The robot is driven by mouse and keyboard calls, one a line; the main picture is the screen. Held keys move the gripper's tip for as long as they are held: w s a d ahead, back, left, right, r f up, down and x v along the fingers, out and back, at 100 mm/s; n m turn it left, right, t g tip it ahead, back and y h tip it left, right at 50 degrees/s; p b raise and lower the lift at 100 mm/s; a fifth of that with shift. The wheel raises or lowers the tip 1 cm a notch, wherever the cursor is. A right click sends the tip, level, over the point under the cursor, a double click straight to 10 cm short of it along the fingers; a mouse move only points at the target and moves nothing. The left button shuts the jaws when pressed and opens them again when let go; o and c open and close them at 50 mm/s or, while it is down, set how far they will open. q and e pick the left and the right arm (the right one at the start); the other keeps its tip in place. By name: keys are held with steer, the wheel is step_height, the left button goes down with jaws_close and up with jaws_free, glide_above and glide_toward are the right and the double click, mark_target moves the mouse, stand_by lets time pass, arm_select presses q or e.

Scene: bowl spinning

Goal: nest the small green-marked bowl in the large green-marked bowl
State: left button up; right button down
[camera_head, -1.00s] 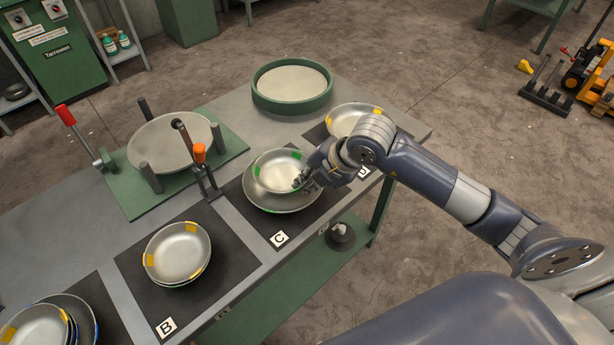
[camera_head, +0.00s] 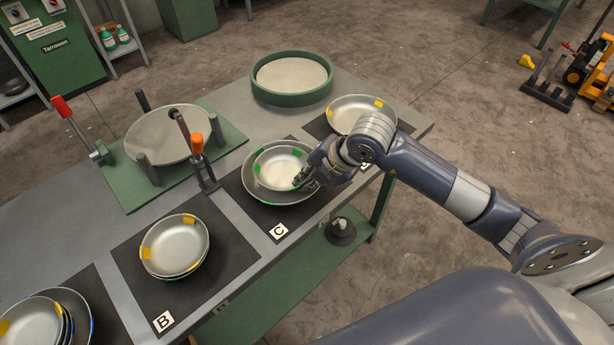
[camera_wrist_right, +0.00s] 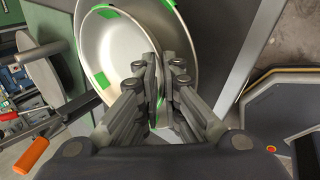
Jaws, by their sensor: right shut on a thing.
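The small green-marked bowl (camera_head: 279,167) is over the large green-marked bowl (camera_head: 252,190) on mat C. My right gripper (camera_head: 303,178) is shut on the small bowl's right rim. In the right wrist view the small bowl (camera_wrist_right: 118,50) fills the upper left, tilted against the jaws (camera_wrist_right: 160,85), and part of the large bowl (camera_wrist_right: 182,50) shows behind it. Whether the small bowl touches the large bowl's floor I cannot tell. My left gripper is not in view.
Yellow-marked bowls sit on mat B (camera_head: 175,245) and on the far right mat (camera_head: 360,112). More stacked bowls (camera_head: 35,325) are at lower left. An orange-tipped clamp (camera_head: 198,150) and a fixture with a round plate (camera_head: 158,135) stand left. A green round tray (camera_head: 291,98) stands behind.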

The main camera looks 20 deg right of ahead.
steer(key=shift+f, duration=0.15)
steer(key=c, duration=2.1)
jaws_free()
steer(key=shift+c, duration=0.2)
steer(key=shift+p+v, duration=0.9)
steer(key=shift+v, duration=0.75)
steer(key=o, duration=0.6)
steer(key=shift+c, duration=0.2)
